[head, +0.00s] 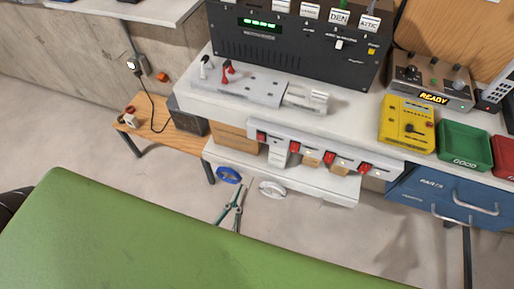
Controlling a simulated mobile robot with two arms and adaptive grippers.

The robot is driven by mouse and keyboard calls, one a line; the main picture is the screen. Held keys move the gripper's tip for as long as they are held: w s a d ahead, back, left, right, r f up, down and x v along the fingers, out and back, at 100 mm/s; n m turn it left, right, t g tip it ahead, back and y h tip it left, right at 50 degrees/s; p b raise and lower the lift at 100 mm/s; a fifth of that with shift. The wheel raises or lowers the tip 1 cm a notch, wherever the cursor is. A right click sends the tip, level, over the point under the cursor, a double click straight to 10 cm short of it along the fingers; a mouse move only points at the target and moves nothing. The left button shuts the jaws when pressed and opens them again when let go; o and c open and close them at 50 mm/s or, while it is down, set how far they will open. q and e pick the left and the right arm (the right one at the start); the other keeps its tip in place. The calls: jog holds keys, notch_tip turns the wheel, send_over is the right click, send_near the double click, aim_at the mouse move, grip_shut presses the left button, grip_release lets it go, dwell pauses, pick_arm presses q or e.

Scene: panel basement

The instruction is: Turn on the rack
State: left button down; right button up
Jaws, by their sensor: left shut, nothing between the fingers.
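The rack appears to be the black unit (300,52) on the white bench at the top. A green display (260,24) on it is lit. Its front carries a white switch (339,43) and a yellow button (371,50). White labels stand along its top; one reads DEN and one seems to read ATTIC. A white strip (325,152) with several red switches runs along the bench front. Only a dark part of my left gripper (10,204) shows at the left edge, shut and empty, far from the rack. My right gripper is not in view.
A large green surface (150,235) fills the bottom foreground. A black cable joins the wall outlet (132,65) and low wooden bench (175,142).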

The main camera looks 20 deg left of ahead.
pick_arm(q)
jog(key=shift+r, duration=0.15)
jog(key=p, duration=0.4)
send_near(262, 136)
jog(key=w, duration=0.3)
jog(key=w+r, duration=0.1)
jog(key=w, duration=0.2)
jog(key=shift+d+r, duration=0.1)
jog(key=shift+r, duration=0.05)
jog(key=shift+w, duration=0.5)
